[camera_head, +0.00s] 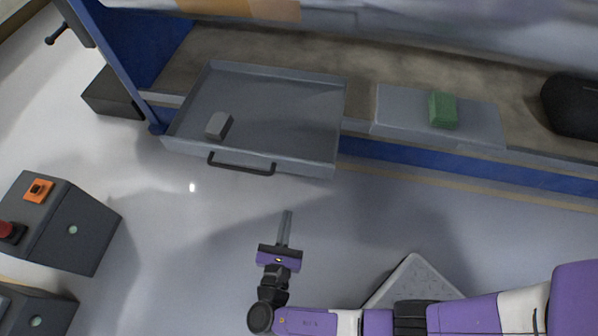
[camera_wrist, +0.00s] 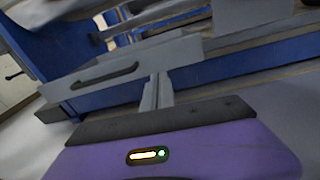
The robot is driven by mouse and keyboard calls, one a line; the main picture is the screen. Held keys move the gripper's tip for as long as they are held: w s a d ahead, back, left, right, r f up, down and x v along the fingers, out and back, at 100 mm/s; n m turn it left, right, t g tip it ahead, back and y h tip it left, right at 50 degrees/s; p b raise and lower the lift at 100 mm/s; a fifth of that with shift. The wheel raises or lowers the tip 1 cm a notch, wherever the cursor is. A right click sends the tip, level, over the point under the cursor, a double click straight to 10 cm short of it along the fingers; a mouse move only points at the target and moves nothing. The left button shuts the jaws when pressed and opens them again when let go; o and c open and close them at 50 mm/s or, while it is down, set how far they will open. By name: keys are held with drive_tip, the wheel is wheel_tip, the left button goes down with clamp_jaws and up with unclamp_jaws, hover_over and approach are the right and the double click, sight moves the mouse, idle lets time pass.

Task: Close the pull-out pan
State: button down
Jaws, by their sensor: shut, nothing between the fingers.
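The pull-out pan (camera_head: 275,120) is a shallow grey tray that sticks out from the front of the blue-framed machine. A dark bar handle (camera_head: 241,168) runs along its front wall. In the wrist view, the pan's front wall (camera_wrist: 165,58) and handle (camera_wrist: 103,75) lie ahead and to the left of the fingers. My gripper (camera_head: 286,214) is shut and empty. In the head view its fingers point toward the pan, below and to the right of the handle, with a gap between. In the wrist view the fingertips (camera_wrist: 161,76) overlap the lower edge of the pan's front.
A small grey block (camera_head: 218,125) lies inside the pan. A green block (camera_head: 443,110) sits on a flat grey plate (camera_head: 395,112) to the right. A dark object (camera_head: 575,105) is at far right. Control boxes (camera_head: 85,228) stand at left. The floor before the pan is clear.

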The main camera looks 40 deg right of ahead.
drive_tip(key=r, duration=0.1)
drive_tip(key=h+b, duration=0.1)
drive_tip(key=b, duration=0.3)
approach(303, 165)
drive_tip(key=x, duration=0.6)
drive_tip(key=shift+w+d+r, duration=0.1)
drive_tip(key=shift+w+d, duration=0.1)
drive_tip(key=shift+d, duration=0.15)
